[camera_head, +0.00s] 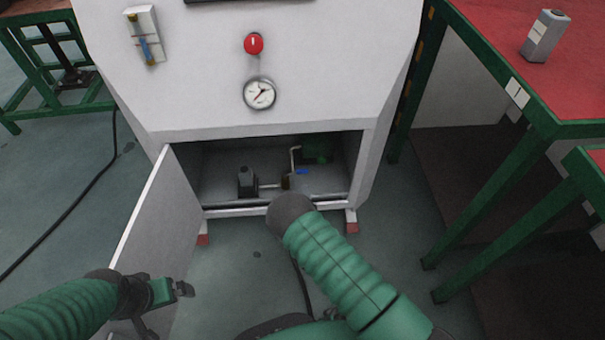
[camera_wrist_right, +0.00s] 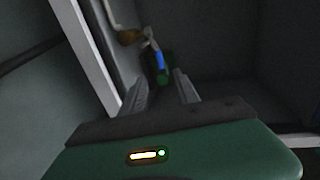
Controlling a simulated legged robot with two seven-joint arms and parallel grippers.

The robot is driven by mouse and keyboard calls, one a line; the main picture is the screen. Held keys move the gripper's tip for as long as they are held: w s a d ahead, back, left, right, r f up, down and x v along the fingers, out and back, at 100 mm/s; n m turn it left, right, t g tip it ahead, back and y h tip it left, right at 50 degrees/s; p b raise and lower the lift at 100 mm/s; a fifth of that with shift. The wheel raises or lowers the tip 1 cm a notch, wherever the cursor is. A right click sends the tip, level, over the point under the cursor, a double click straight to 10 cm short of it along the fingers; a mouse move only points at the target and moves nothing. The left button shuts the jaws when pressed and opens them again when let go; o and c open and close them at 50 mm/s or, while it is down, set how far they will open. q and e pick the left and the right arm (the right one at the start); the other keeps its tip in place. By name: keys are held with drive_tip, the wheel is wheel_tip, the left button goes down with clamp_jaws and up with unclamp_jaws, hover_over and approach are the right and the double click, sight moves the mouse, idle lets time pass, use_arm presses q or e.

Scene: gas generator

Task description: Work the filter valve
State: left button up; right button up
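A small valve with a blue handle (camera_head: 302,171) sits inside the open lower compartment of the white cabinet, by a brass fitting (camera_head: 286,182) on a pipe. In the right wrist view the blue handle (camera_wrist_right: 159,61) shows just beyond the fingertips of my right gripper (camera_wrist_right: 162,84), which is open. I cannot tell whether it touches the handle. In the head view my right wrist hides that gripper at the compartment's front. My left gripper (camera_head: 176,289) is beside the open cabinet door (camera_head: 158,220); its finger gap is unclear.
The compartment also holds a dark block-shaped part (camera_head: 247,181) and a green part (camera_head: 318,150). A gauge (camera_head: 259,93) and red knob (camera_head: 254,44) are on the cabinet front. A red-topped table (camera_head: 490,30) stands at the right. A cable lies on the left floor.

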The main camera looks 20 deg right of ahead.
drive_tip(key=b+x, duration=0.2)
drive_tip(key=x, duration=0.2)
drive_tip(key=b+x, duration=0.3)
drive_tip(key=x, duration=0.2)
drive_tip(key=b+x, duration=0.2)
drive_tip(key=x, duration=0.2)
drive_tip(key=shift+w+f, duration=0.15)
drive_tip(key=shift+f, duration=0.15)
drive_tip(key=shift+w+d+r, duration=0.1)
drive_tip(key=shift+w+d, duration=0.05)
drive_tip(key=shift+w, duration=0.1)
drive_tip(key=c, duration=0.8)
clamp_jaws()
drive_tip(key=shift+s, duration=0.15)
